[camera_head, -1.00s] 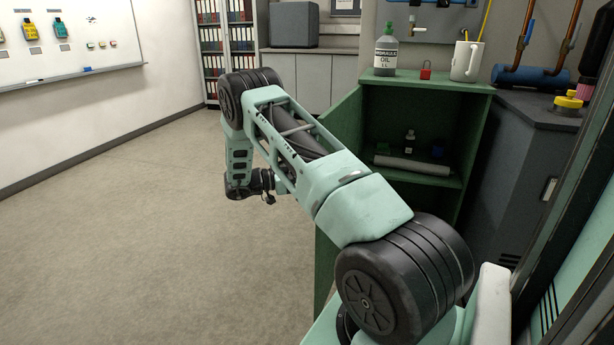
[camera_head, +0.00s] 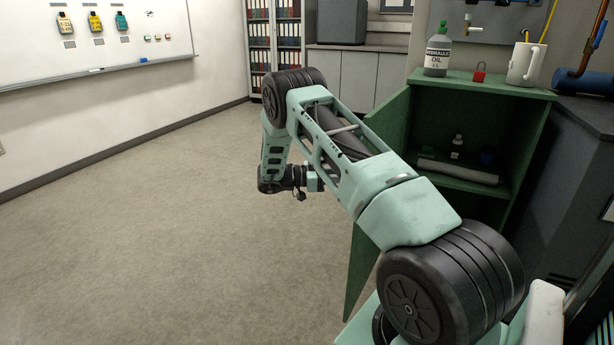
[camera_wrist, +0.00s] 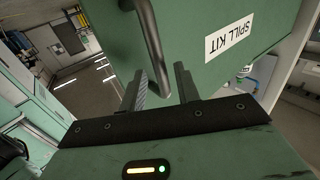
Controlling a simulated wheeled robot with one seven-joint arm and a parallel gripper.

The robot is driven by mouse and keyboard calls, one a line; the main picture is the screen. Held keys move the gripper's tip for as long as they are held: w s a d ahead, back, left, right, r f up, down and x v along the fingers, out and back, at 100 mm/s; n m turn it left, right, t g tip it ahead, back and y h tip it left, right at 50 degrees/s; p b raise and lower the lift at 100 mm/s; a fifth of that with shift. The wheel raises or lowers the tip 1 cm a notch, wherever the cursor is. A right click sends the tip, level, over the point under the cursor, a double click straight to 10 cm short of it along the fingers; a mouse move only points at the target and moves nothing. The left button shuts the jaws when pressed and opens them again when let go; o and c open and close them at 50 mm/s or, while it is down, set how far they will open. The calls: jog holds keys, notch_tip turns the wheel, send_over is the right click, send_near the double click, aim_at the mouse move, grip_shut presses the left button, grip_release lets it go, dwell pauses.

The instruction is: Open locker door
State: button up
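The green locker (camera_head: 482,80) stands at the right in the head view, its front uncovered and its shelves showing. Its door (camera_head: 361,270) stands swung out to the left, partly hidden behind my arm. In the wrist view the door's outer face (camera_wrist: 200,25) fills the upper middle, with a dark bar handle (camera_wrist: 151,40) and a "SPILL KIT" label. My gripper (camera_wrist: 160,85) is open, its two fingers apart and pointing at the door. The handle's lower end shows between the fingers; contact cannot be told. In the head view the gripper is mostly hidden by my arm.
A hydraulic oil bottle (camera_head: 438,56), a red padlock (camera_head: 480,72) and a white mug (camera_head: 524,64) stand on the locker top. A grey roll (camera_head: 457,172) and small items lie on a shelf inside. The floor (camera_head: 150,240) to the left is clear.

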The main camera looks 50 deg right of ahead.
jog(key=v, duration=1.4)
jog(key=shift+w+a, duration=0.2)
jog(key=shift+w, duration=0.1)
